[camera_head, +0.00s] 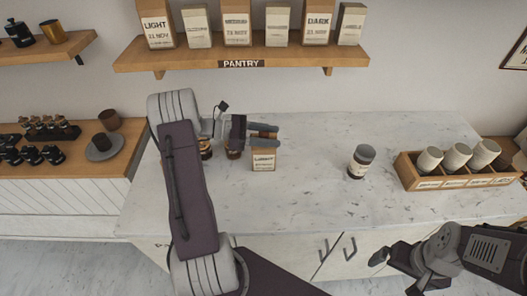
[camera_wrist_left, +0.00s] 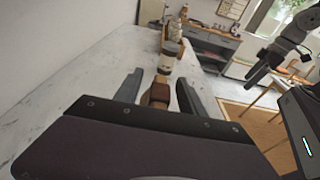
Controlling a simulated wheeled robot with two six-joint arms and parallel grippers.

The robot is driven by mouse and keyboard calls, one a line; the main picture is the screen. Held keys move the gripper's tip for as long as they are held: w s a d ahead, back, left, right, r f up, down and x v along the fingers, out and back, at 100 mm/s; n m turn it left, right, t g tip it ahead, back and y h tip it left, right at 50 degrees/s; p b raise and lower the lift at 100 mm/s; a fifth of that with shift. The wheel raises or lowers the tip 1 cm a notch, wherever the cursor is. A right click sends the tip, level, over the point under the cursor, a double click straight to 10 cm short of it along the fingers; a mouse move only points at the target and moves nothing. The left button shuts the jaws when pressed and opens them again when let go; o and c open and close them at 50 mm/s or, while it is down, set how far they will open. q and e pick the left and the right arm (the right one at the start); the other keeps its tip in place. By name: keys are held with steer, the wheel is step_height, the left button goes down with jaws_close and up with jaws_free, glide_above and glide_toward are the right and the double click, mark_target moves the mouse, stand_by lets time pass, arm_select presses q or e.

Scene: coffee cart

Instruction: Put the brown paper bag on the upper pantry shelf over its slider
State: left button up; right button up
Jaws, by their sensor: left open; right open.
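A small brown paper bag (camera_head: 264,160) with a pale label stands upright on the marble counter. My left gripper (camera_head: 268,135) is open at the bag's top, its fingers spread with brown showing between them. In the left wrist view, the bag's brown top (camera_wrist_left: 157,93) lies between the two open fingers; contact cannot be told. The pantry shelf (camera_head: 185,57), with a PANTRY sign, holds a row of labelled bags, with narrow gaps between them. I cannot make out a slider. My right gripper (camera_head: 400,270) is open and empty at the lower right, in front of the counter.
A lidded jar (camera_head: 361,162) stands right of the bag. A wooden crate (camera_head: 408,172) holds several cups at the right. Small jars (camera_head: 205,149) are partly hidden behind my left arm. A side counter (camera_head: 125,140) with cups is at left. The counter's middle is mostly clear.

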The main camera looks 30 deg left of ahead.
arm_select(q)
steer(key=shift+w+d+f, duration=0.1)
steer(key=shift+w+d, duration=0.15)
steer(key=shift+d, duration=0.15)
jaws_close()
stand_by(1.1)
